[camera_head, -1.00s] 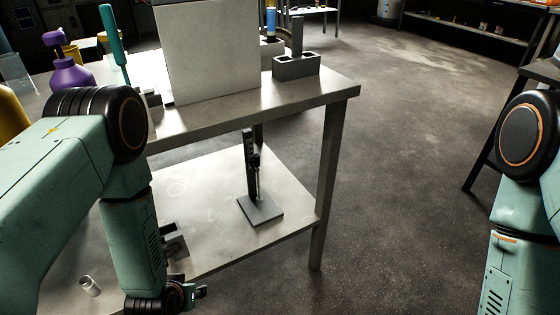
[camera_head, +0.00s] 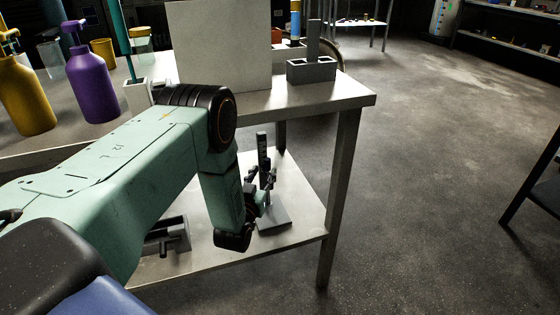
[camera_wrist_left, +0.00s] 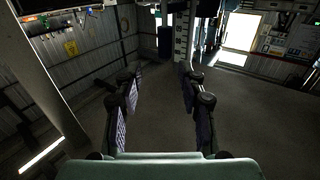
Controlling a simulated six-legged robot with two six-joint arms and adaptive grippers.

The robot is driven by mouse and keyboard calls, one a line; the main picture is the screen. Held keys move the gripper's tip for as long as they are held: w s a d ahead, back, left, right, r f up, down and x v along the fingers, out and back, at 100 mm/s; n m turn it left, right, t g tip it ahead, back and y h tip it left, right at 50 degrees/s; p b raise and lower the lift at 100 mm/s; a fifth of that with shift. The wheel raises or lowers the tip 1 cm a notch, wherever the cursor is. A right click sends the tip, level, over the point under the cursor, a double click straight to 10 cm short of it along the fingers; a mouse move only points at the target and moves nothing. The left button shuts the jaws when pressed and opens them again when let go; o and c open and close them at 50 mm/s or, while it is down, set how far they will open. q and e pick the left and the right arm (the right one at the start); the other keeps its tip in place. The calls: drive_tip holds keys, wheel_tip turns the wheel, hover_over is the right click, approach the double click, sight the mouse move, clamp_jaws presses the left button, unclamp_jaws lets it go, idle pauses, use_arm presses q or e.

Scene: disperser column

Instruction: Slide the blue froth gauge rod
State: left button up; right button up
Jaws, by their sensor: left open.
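A small stand (camera_head: 263,152) with a dark upright post and a grey base plate is on the lower shelf. My left gripper (camera_head: 265,181) overlaps its post in the head view; I cannot tell whether they touch. In the left wrist view the gripper (camera_wrist_left: 160,88) is open, its two fingers wide apart with nothing held between them. I cannot make out a blue rod on the stand; the gripper hides part of it. A blue upright piece (camera_head: 295,23) shows at the back of the table, but I cannot tell whether it is the gauge rod. My right gripper is out of view.
The table top (camera_head: 345,93) is above the shelf, with a leg (camera_head: 338,195) right of the stand. A pale panel (camera_head: 222,45), a grey block holder (camera_head: 311,71), a purple bottle (camera_head: 90,80) and a yellow bottle (camera_head: 25,100) stand on top.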

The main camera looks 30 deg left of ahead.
sight(267, 162)
use_arm(q)
drive_tip(key=b+x, duration=0.1)
drive_tip(key=x, duration=0.2)
drive_tip(key=a+b+x, duration=0.1)
drive_tip(key=b+x, duration=0.1)
drive_tip(key=x, duration=0.1)
drive_tip(key=shift+w+f, duration=0.1)
drive_tip(key=shift+f, duration=0.15)
drive_tip(key=shift+w+r, duration=0.15)
drive_tip(key=shift+w, duration=0.3)
clamp_jaws()
